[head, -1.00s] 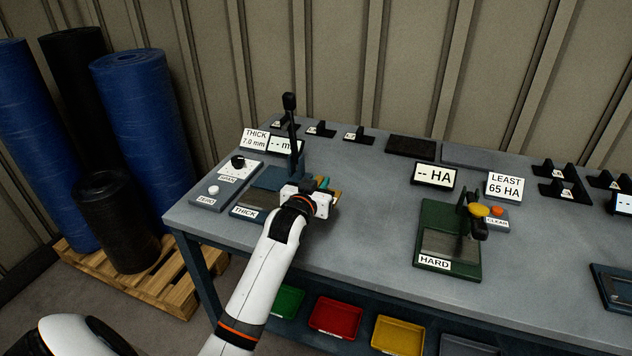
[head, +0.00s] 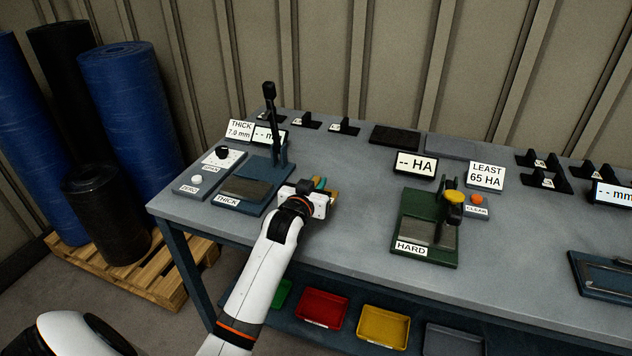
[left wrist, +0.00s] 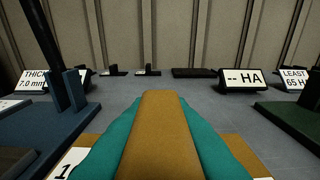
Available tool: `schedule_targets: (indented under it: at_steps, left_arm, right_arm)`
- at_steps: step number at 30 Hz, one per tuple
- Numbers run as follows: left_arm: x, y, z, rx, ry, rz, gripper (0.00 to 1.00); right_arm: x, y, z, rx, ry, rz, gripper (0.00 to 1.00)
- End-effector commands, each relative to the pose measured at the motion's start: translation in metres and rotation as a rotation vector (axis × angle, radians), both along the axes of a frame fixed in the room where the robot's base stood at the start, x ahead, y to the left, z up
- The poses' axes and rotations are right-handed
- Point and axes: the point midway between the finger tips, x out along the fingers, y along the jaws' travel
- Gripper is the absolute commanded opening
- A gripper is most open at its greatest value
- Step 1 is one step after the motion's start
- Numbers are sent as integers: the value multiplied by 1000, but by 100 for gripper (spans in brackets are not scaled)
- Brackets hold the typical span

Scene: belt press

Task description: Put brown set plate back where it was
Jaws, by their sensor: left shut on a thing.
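The brown set plate (left wrist: 160,140) is between the teal fingers of my left gripper (left wrist: 158,125), which is shut on its raised brown middle. Brown parts with a white label, partly readable as "1", show low on both sides in the left wrist view. In the head view my left gripper (head: 320,186) is over the front part of the bench, just right of the blue thickness gauge (head: 238,206). The wrist hides most of the plate there. I cannot tell whether it touches the bench. My right gripper is not in view.
Small black labelled holders (head: 304,122) (head: 344,127) stand along the bench's back edge. A dark pad (head: 395,137) lies near them. The green hardness tester (head: 428,228) is to the right. The bench between gauge and tester is clear. Coloured bins (head: 322,308) sit below.

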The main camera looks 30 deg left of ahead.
Motion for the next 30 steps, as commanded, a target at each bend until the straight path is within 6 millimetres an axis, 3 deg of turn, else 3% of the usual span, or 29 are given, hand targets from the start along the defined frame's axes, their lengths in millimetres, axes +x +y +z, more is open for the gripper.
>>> schedule_targets:
  at_steps: [15,30]
  left_arm:
    - [0,0,-45,1,-5,0,0]
    - [0,0,-48,1,-6,0,0]
  right_arm:
    - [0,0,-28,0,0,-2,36]
    - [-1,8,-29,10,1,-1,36]
